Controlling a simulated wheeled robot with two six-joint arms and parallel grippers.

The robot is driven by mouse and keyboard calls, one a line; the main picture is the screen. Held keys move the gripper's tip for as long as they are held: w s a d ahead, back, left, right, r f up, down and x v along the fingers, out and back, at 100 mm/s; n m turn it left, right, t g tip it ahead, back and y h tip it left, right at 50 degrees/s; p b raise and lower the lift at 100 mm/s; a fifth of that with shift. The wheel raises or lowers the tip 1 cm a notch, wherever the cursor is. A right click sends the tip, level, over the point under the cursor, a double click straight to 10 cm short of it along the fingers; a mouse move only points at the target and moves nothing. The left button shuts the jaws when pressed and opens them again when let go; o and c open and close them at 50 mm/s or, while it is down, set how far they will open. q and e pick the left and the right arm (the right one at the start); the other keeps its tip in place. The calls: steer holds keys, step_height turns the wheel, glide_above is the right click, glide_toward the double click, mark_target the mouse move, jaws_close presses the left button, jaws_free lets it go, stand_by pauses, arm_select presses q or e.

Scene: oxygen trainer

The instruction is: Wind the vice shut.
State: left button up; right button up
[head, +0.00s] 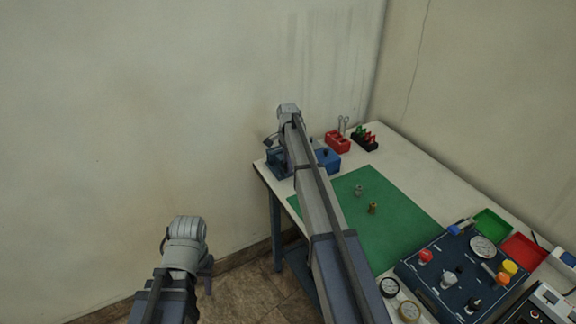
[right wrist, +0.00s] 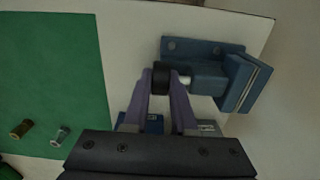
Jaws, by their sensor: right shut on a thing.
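The blue vice (right wrist: 207,50) is mounted at the table's corner. In the head view the vice (head: 278,163) is partly covered by my right arm. A bright screw runs from its body to a black round knob (right wrist: 161,78). My right gripper (right wrist: 161,92) has its two purple fingers on either side of this knob and is shut on it. The plates at the vice's outer end (right wrist: 246,86) look close together; I cannot tell the exact gap. My left gripper (head: 207,276) hangs off the table at the lower left, and its fingers are too unclear to read.
A green mat (head: 375,208) carries two small brass and grey fittings (right wrist: 21,129). A blue box (head: 328,160) stands beside the vice, with a red holder (head: 338,143) behind it. A dark gauge panel (head: 450,272) fills the near right. Walls stand close behind the table.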

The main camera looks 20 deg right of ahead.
jaws_close()
steer(key=shift+d+f+y+b, duration=0.2)
steer(key=shift+y+b, duration=0.15)
steer(key=shift+y, duration=0.65)
steer(key=shift+d+g+y+b, duration=0.1)
steer(key=shift+g+y+b, duration=0.3)
steer(key=shift+y, duration=0.4)
steer(key=y+b, duration=0.2)
steer(key=shift+d+f+y, duration=0.1)
steer(key=shift+f+y, duration=0.1)
steer(key=shift+y, duration=0.1)
steer(key=shift+r+y+b, duration=0.1)
steer(key=shift+y+b, duration=0.5)
steer(key=shift+b, duration=0.2)
steer(key=shift+s, duration=0.1)
